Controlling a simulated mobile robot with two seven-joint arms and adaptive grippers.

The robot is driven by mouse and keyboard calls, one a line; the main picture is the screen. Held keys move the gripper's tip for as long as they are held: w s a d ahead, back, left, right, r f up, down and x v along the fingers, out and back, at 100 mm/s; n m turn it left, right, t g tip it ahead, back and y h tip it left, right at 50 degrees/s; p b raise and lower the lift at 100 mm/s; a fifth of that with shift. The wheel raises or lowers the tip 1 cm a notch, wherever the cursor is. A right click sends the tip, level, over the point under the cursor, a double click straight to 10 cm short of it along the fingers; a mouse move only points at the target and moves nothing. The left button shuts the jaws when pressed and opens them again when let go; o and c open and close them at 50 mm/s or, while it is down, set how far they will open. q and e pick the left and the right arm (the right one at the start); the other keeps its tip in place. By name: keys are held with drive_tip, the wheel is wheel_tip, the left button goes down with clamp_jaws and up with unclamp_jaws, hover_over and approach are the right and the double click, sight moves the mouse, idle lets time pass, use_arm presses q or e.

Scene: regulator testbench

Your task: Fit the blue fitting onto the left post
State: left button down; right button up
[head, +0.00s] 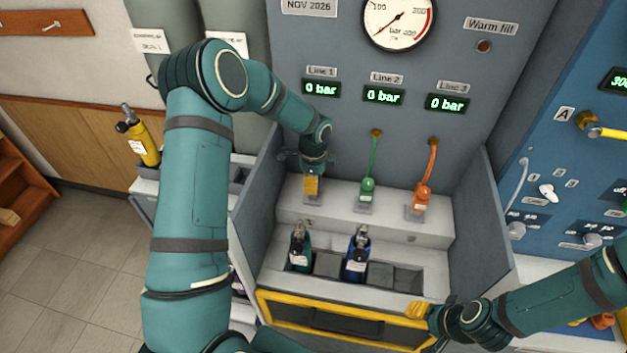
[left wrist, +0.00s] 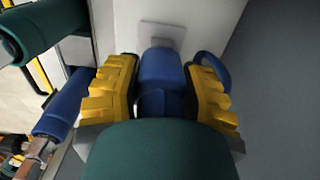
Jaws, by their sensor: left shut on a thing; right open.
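My left gripper (head: 311,184) is at the leftmost station, under the Line 1 display. In the left wrist view my left gripper (left wrist: 160,96) has its yellow fingers on both sides of the blue fitting (left wrist: 162,70) and is shut on it. A blue hose loop (left wrist: 212,68) shows beside the right finger. A pale square plate (left wrist: 165,32) lies just beyond the fitting. The left post itself is hidden, so I cannot tell whether the fitting is seated on it. In the head view the gripper covers the fitting. My right gripper (head: 425,311) is open and empty near the bench's front right.
A green fitting (head: 367,191) and an orange fitting (head: 419,198) stand to the right on their hoses. A teal cylinder (head: 300,258) and a blue cylinder (head: 356,266) stand in the front trough. Grey side walls (head: 481,205) bound the bench, with a yellow-framed guard (head: 340,319) in front.

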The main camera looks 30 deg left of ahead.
use_arm(q)
drive_tip(key=shift+f+b, duration=0.45)
drive_tip(key=shift+f, duration=0.25)
drive_tip(key=shift+c, duration=2.4)
unclamp_jaws()
drive_tip(key=shift+r, duration=0.1)
wheel_tip(320, 180, up, 12)
drive_tip(key=shift+f, duration=0.1)
